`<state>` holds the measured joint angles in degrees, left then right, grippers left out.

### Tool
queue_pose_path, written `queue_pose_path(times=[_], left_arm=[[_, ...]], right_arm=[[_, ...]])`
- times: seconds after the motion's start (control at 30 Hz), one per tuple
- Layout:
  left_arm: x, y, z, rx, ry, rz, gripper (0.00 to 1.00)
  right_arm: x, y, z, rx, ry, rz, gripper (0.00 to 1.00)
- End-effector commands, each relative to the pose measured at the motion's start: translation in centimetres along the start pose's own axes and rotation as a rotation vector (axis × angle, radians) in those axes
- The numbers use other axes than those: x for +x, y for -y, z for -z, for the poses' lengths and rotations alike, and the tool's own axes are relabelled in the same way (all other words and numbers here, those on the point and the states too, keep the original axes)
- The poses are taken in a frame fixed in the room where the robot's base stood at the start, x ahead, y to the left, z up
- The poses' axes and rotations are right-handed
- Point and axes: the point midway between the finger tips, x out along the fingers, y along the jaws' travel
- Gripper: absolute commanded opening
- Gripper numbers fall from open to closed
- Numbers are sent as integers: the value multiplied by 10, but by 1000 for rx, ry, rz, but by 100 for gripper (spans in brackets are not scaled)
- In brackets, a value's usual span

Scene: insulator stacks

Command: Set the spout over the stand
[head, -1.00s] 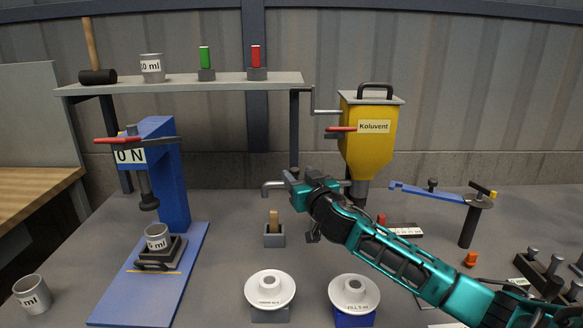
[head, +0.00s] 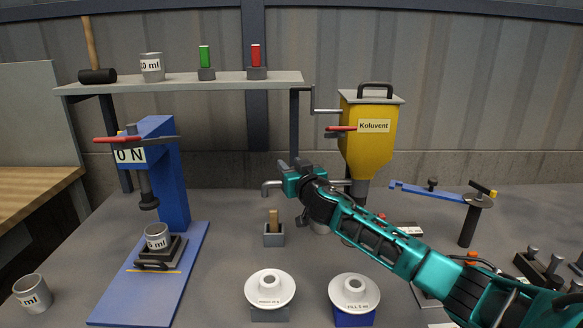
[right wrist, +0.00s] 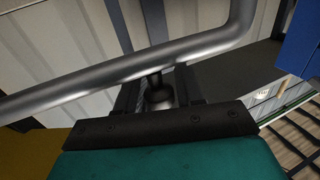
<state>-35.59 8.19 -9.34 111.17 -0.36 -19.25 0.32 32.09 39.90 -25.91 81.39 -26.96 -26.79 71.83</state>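The grey bent spout pipe (head: 271,187) runs left from the foot of the yellow hopper (head: 368,130), and its tip turns down. My right gripper (head: 291,174) is at the spout, hiding part of it. In the right wrist view the pipe (right wrist: 130,68) crosses in front of the gripper, and a small dark knob (right wrist: 157,92) shows between the spread fingers, with gaps on both sides. A blue stand (head: 354,319) bears a white disc marked FILL 5 ml; a grey stand (head: 270,314) bears another white disc. Which one the task means is unclear. My left gripper is out of view.
A blue press (head: 172,180) with a cup (head: 157,237) stands at left. A small grey block with a tan piece (head: 274,236) stands below the spout. A blue lever on a post (head: 468,222) is at right. A shelf (head: 200,83) spans the back.

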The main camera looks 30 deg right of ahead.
Motion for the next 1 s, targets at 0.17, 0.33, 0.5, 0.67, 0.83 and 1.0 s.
queue_pose_path(times=[0.17, 0.33, 0.5, 0.67, 0.83, 1.0], left_arm=[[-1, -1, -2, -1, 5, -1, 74], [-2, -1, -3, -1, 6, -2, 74], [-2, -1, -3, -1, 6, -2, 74], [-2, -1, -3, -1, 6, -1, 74], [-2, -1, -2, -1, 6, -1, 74], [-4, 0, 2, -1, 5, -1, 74]], right_arm=[[0, 0, 0, 0, 0, 0, 19], [0, 0, 0, 0, 0, 0, 3], [0, 0, 0, 0, 0, 0, 0], [0, 0, 0, 0, 0, 0, 0], [-3, -2, 0, 0, 1, 10, 0], [-13, -12, 0, -1, 2, 48, 0]])
